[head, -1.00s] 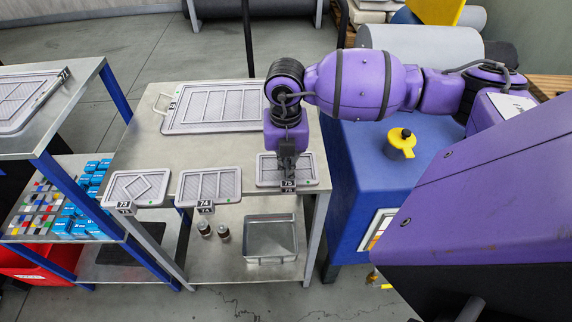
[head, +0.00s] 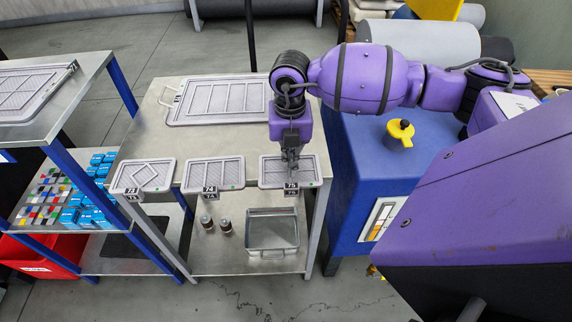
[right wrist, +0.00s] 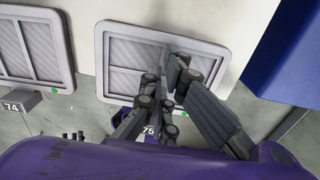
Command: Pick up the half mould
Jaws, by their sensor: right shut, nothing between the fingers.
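Three small grey ribbed half moulds lie along the table's front edge, with tags 73 (head: 160,172), 74 (head: 226,170) and 75 (head: 312,168). My right gripper (head: 292,163) points down over the half mould tagged 75 and hides part of it. In the right wrist view the fingers (right wrist: 167,75) are shut and empty, over the panel of that half mould (right wrist: 125,47). I cannot tell whether the fingertips touch it. A larger grey ribbed mould (head: 186,115) with handles lies behind on the same table. My left gripper is not in view.
The metal table (head: 150,140) has bare room between the large mould and the small ones. A metal tray (head: 272,249) and two small jars (head: 207,223) sit on the lower shelf.

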